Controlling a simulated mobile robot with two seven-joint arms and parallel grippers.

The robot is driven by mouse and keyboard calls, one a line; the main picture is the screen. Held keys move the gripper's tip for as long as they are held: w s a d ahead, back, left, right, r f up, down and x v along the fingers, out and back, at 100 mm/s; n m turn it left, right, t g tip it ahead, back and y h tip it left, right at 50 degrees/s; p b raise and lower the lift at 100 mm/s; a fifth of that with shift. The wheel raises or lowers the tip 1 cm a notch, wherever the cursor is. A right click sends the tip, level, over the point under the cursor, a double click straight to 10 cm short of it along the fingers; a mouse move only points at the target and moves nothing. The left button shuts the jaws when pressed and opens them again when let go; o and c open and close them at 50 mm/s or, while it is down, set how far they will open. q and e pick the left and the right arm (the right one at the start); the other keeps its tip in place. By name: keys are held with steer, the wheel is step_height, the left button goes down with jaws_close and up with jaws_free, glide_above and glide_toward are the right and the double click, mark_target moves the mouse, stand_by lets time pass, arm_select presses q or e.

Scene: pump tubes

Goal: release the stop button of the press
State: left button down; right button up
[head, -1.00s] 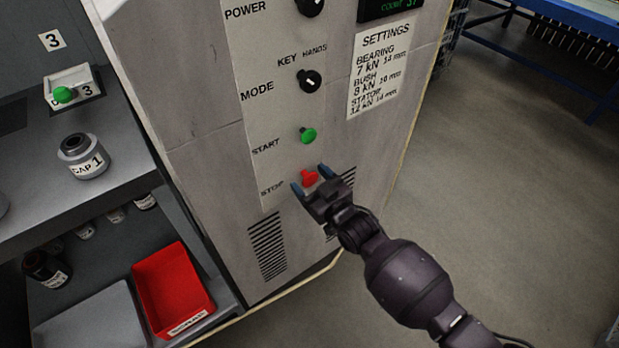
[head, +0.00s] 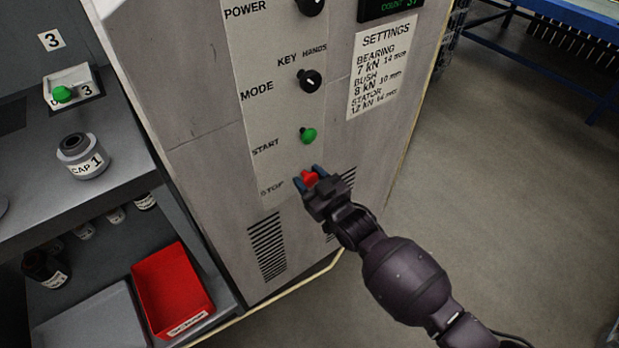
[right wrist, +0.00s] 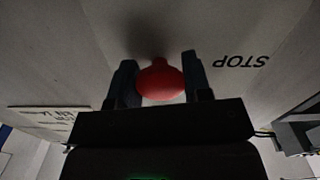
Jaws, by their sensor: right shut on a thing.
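The press (head: 200,90) is a tall pale grey cabinet with a control strip on its front. Its red stop button (head: 309,178) sits low on the strip, beside the STOP label. My right gripper (head: 309,180) is shut on the red button, with one blue finger on each side. In the right wrist view the red button (right wrist: 160,80) lies between the two dark fingers, in front of the panel. I cannot tell whether the button is pressed in or out. My left gripper is not in view.
The green start button (head: 308,135) is just above, with the mode knob (head: 309,80) higher up. A shelf at left holds a cap jar (head: 82,158) and a red bin (head: 172,290). The floor (head: 500,200) at right is clear.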

steer(key=shift+s+d+r+p, duration=0.2)
steer(key=shift+s+d+p, duration=0.15)
steer(key=shift+s+d, duration=0.1)
steer(key=shift+s+f, duration=0.2)
steer(key=shift+f, duration=0.1)
steer(key=o, duration=0.9)
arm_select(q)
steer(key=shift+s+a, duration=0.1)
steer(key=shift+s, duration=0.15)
arm_select(e)
steer(key=o, duration=0.4)
steer(key=shift+r, duration=0.1)
steer(key=shift+s+d, duration=0.35)
steer(key=v, duration=0.2)
steer(key=p+v, duration=0.1)
steer(key=v, duration=0.1)
steer(key=shift+r, duration=0.2)
arm_select(q)
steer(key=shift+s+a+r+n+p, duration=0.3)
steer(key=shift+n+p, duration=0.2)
steer(key=shift+p, duration=0.2)
arm_select(e)
glide_toward(313, 181)
steer(key=shift+s+d+f, duration=0.2)
steer(key=shift+s+d, duration=0.15)
steer(key=shift+s, duration=0.35)
